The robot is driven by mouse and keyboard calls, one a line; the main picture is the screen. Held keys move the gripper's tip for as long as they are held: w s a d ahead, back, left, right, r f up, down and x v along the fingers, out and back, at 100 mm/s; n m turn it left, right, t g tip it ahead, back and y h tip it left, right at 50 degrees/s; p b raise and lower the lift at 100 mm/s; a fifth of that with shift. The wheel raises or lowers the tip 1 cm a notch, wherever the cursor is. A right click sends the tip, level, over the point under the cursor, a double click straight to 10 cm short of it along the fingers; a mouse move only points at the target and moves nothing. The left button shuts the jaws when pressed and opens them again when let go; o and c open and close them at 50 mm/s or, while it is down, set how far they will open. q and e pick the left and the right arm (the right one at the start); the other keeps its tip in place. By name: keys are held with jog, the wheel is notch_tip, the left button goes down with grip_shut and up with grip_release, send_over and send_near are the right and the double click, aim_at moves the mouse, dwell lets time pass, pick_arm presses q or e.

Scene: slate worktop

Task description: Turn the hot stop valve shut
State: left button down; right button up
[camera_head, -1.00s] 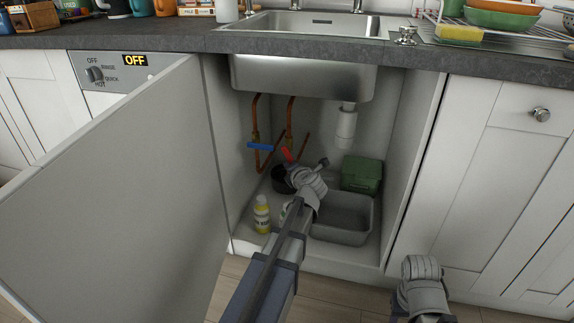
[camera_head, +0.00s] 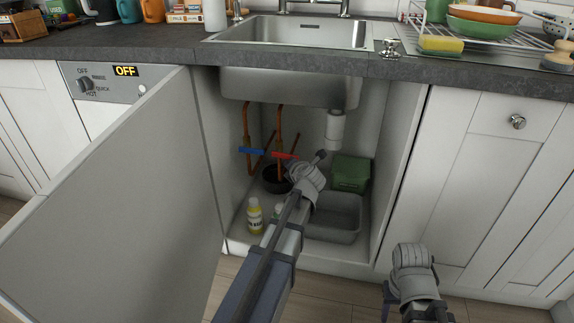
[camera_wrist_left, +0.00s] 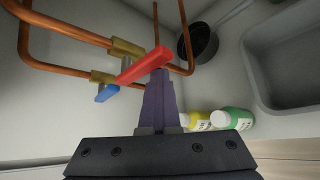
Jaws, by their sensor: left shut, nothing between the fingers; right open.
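The hot stop valve's red lever (camera_head: 284,156) is on a copper pipe under the sink and lies roughly level, across the pipe. In the left wrist view the red lever (camera_wrist_left: 143,66) crosses just ahead of my left gripper (camera_wrist_left: 160,76). That gripper is shut and empty, with its fingertips at the lever's near end; I cannot tell if they touch. In the head view its fingers are hidden behind my wrist. A blue lever (camera_head: 251,150) sits on the pipe to the left, also level. My right gripper (camera_head: 411,262) is open, low at the right, outside the cabinet, its fingers hard to make out.
The open cabinet door (camera_head: 110,200) fills the left. A grey basin (camera_head: 335,218), green box (camera_head: 349,173), dark pan (camera_head: 276,180) and yellow bottle (camera_head: 255,217) stand on the cabinet floor. A white drain trap (camera_head: 334,128) hangs right of the pipes.

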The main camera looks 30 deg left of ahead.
pick_arm(q)
jog(key=shift+w+d+r+p, duration=0.15)
jog(key=shift+r+p, duration=0.3)
jog(key=shift+r, duration=0.05)
dwell(0.5)
jog(key=shift+a, duration=0.2)
jog(key=shift+a, duration=0.65)
jog(key=shift+f+b, duration=0.2)
jog(key=shift+b, duration=0.1)
notch_tip(320, 180, down, 4)
jog(key=d+b, duration=0.1)
jog(key=b, duration=0.3)
jog(key=s+d+r+p, duration=0.2)
jog(key=s+r+p, duration=0.4)
jog(key=s, duration=0.2)
